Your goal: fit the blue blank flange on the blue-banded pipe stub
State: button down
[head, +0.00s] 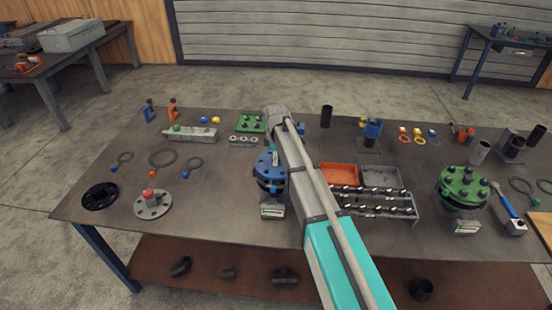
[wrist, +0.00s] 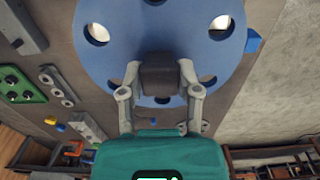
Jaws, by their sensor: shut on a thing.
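The blue blank flange (wrist: 105,62) is a disc with a ring of holes and a dark central grip block (wrist: 160,74). My gripper (wrist: 160,80) is shut on that block, with one finger on each side. In the head view the blue flange (head: 266,166) is at the left of my arm, over a dark pipe stub on a grey stand (head: 272,211). The gripper shows only partly there, above the disc. The stub's blue band is not clear. I cannot tell whether the disc touches the stub. No pins show through the holes in the wrist view.
A green flange (head: 462,184) with bolts stands at the right. An orange bin (head: 339,172) and a bolt rack (head: 372,201) lie right of my arm. A black ring (head: 100,197) and a grey flange (head: 152,206) lie at left. A green tray (head: 250,122) is behind.

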jog(key=shift+f+b, duration=0.35)
jog(key=shift+f, duration=0.2)
dwell(0.9)
jog(key=shift+f+b, duration=0.55)
jog(key=shift+f+b, duration=0.45)
dwell(0.6)
dwell(0.4)
jog(key=shift+c, duration=1.1)
grip_release()
jog(key=shift+r, duration=0.1)
notch_tip(320, 180, up, 9)
jog(key=p, duration=0.9)
